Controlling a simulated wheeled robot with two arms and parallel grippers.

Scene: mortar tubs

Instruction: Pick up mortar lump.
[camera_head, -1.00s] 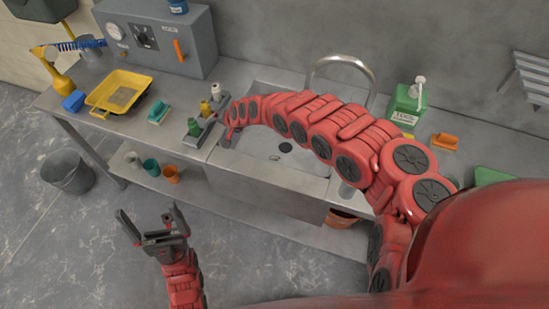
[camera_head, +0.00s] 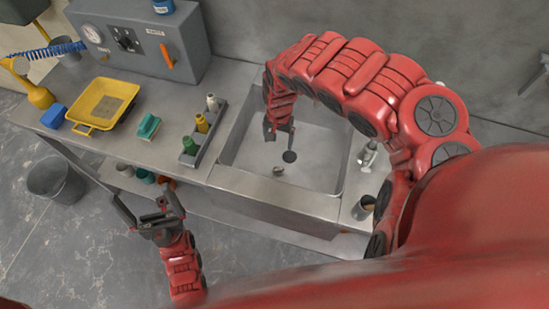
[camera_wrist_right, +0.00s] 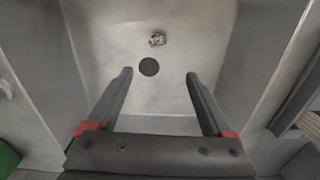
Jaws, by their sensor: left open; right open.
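The mortar lump (camera_head: 278,171) is a small grey-brown piece on the floor of the metal sink (camera_head: 240,175), close to the dark round drain (camera_head: 289,156). In the right wrist view the lump (camera_wrist_right: 157,39) lies beyond the drain (camera_wrist_right: 149,67), ahead of the fingertips. My right gripper (camera_head: 278,132) hangs over the sink, pointing down, near the drain and apart from the lump. In the right wrist view this gripper (camera_wrist_right: 159,73) is open with nothing between its fingers. My left gripper (camera_head: 143,197) is open and empty in front of the bench.
Left of the sink stand a rack with small bottles (camera_head: 203,130), a green-topped block (camera_head: 148,126), a yellow tray (camera_head: 104,104) and a blue block (camera_head: 54,115). A grey control box (camera_head: 141,42) stands behind. The sink walls surround my right gripper. A grey bucket (camera_head: 57,179) is on the floor.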

